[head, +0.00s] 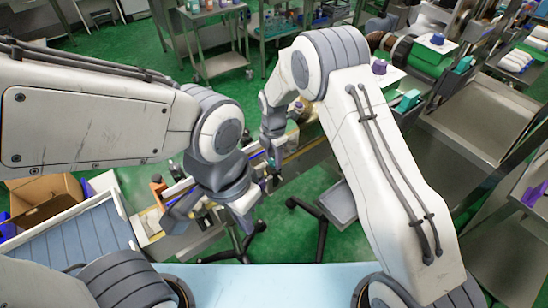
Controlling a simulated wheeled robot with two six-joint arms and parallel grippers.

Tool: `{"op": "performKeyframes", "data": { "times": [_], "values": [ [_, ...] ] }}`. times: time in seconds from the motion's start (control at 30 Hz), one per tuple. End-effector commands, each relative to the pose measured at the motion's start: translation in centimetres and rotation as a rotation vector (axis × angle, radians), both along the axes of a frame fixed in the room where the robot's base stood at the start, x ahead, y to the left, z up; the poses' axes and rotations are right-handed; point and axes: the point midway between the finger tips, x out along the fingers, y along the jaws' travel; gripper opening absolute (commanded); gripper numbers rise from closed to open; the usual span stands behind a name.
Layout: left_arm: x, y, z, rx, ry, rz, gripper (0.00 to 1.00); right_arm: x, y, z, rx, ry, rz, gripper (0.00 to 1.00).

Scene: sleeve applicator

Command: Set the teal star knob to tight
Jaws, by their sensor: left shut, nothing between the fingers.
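I cannot make out a teal star knob for certain. A teal block-like part (407,101) shows at the right beside the machine, and a smaller teal part (463,64) sits farther right; neither shows a clear star shape. My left gripper (243,215) is low in the middle, shut, with nothing seen in it. My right gripper (273,178) is just above and right of it in the picture, pointing down; its fingers are too small and dark to judge. The narrow bench below them is partly hidden by my arms.
A green belt (428,64) and purple-topped parts on white plates (437,39) are at upper right. A steel tray (480,112) is at right. A cardboard box (45,195) and a ridged blue surface (75,243) are at left. Steel carts (215,68) stand behind on green floor.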

Motion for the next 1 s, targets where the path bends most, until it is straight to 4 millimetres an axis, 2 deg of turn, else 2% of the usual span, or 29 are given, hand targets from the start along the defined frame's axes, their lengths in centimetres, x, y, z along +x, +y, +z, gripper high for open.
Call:
{"op": "performKeyframes", "data": {
  "times": [0.47,1.0],
  "values": [
    [0.0,0.0,-0.5,0.0,0.0,0.001,0.0,0.1,0.0,0.0,0.001,-0.002,-0.078,0.0],
    [0.0,0.0,-2.6,0.0,0.0,0.0,0.0,0.1,0.0,-0.1,0.002,-0.003,-0.537,0.0]
  ]
}}
